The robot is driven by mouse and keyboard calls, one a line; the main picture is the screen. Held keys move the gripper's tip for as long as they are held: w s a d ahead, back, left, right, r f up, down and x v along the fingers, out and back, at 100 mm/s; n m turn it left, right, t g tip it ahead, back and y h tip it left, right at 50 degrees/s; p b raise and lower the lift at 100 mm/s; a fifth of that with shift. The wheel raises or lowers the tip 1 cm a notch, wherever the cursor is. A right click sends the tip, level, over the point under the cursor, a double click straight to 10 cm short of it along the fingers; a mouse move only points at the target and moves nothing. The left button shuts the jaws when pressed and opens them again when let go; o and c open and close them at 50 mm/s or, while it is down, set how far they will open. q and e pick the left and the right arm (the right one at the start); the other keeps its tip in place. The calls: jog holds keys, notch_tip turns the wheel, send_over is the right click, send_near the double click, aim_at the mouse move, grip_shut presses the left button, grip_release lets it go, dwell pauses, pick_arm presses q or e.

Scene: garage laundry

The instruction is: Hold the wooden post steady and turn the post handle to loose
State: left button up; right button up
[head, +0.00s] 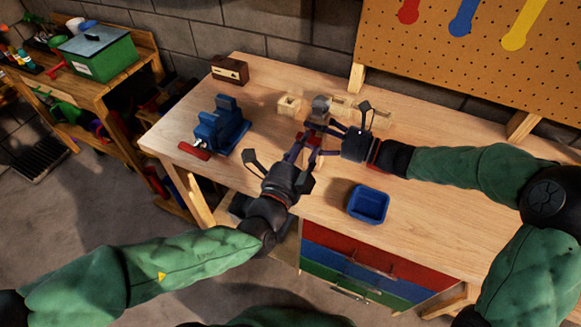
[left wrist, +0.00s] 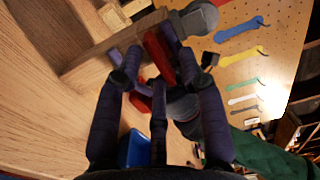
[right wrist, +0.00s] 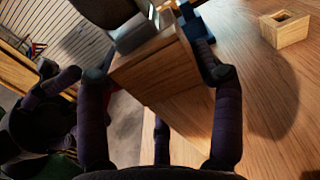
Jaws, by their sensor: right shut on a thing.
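The wooden post (right wrist: 160,78) is a square block with a grey metal part on top; in the left wrist view a wooden beam (left wrist: 92,62) shows at the left. My right gripper (head: 330,126) is shut on the post, with a finger on each side of it in the right wrist view. The red post handle (head: 308,139) is on the near side of the post; it also shows in the left wrist view (left wrist: 158,56). My left gripper (head: 303,150) has its fingers spread around the handle. The fingers partly hide the handle.
A blue vise (head: 220,128) with a red handle stands at the bench's left. A brown box (head: 229,70) and small wooden blocks (head: 289,104) lie farther back. A blue tray (head: 369,204) sits near the front edge. The bench right of it is clear.

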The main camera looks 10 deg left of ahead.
pick_arm(q)
jog(key=v, duration=1)
jog(key=shift+s+a, duration=0.15)
jog(key=shift+s, duration=0.25)
pick_arm(e)
jog(key=shift+s+a+f, duration=0.15)
jog(key=shift+s+f, duration=0.05)
jog(key=shift+f, duration=0.6)
pick_arm(q)
jog(key=shift+r, duration=0.1)
pick_arm(e)
jog(key=o, duration=1.5)
jog(key=shift+w, duration=0.15)
pick_arm(q)
jog(key=shift+w, duration=0.15)
pick_arm(e)
jog(key=shift+r, duration=0.1)
jog(key=shift+w+r, duration=0.1)
jog(key=shift+r, duration=0.15)
